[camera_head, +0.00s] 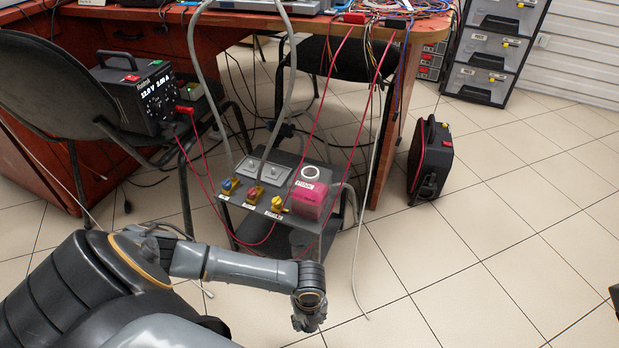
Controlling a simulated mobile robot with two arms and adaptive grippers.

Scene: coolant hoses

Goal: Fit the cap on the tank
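The pink tank (309,198) with a white label stands at the right end of a low dark cart. A pale ring with a dark centre (311,173) shows at the tank's top; I cannot tell whether it is an open mouth or a cap. I make out no separate loose cap. My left arm comes in from the lower left, and its end, with the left gripper (308,318), hangs over the floor in front of the cart, below the tank in the picture and apart from it. Its fingers are not clear.
The cart (243,207) carries blue, red and yellow valves, with grey hoses rising behind. Red cables hang around it from the cluttered desk (140,25). A power supply (140,92) sits on a chair at left.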

